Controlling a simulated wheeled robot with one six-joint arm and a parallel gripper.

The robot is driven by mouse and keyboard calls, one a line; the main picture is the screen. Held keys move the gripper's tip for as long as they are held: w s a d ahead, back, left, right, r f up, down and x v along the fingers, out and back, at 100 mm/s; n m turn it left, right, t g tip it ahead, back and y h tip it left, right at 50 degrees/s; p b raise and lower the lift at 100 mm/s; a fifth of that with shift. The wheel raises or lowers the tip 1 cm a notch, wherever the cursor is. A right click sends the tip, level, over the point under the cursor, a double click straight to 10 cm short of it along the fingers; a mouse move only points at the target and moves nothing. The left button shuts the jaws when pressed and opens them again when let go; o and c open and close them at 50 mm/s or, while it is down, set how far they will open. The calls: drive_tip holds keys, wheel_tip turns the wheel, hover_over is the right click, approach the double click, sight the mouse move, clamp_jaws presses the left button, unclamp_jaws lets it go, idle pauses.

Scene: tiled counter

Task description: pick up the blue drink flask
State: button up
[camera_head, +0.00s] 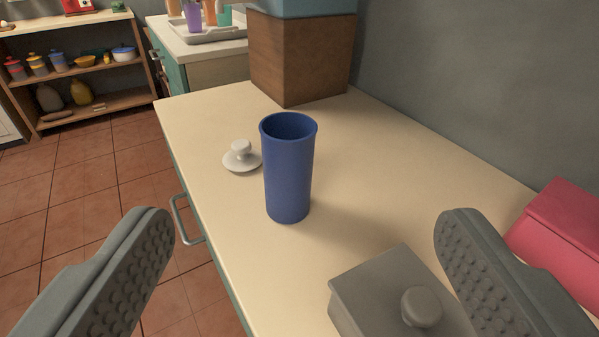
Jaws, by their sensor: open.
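A tall blue drink flask (288,178) stands upright on the cream counter, open at the top, near the counter's middle. My gripper (305,226) is open and empty, with one grey padded finger at the lower left and one at the lower right. The flask stands beyond the fingertips and shows between them in the picture. I cannot see any contact between the fingers and the flask.
A white knobbed lid (241,157) lies just left of the flask. A grey lidded box (385,292) sits in front, partly behind my right finger. A pink box (562,228) is at right. A brown block (300,62) stands behind. The cream counter (400,185) is clear right of the flask.

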sight(288, 161)
drive_tip(key=shift+w+a+f+n+g+y, duration=0.15)
drive_tip(key=shift+w+a+f+g+y, duration=0.25)
drive_tip(key=shift+w+f, duration=3)
drive_tip(key=shift+w+a+f+n+g+y, duration=0.15)
drive_tip(key=shift+w+f+g, duration=0.3)
drive_tip(key=shift+w+f, duration=2.9)
drive_tip(key=shift+w+a+f+n+g+y, duration=0.15)
drive_tip(key=shift+w+a+f+g, duration=0.55)
drive_tip(key=shift+w, duration=5)
drive_tip(key=shift+d+f+t, duration=0.25)
drive_tip(key=shift+d, duration=0.1)
drive_tip(key=c, duration=1.1)
drive_tip(key=shift+r, duration=4.95)
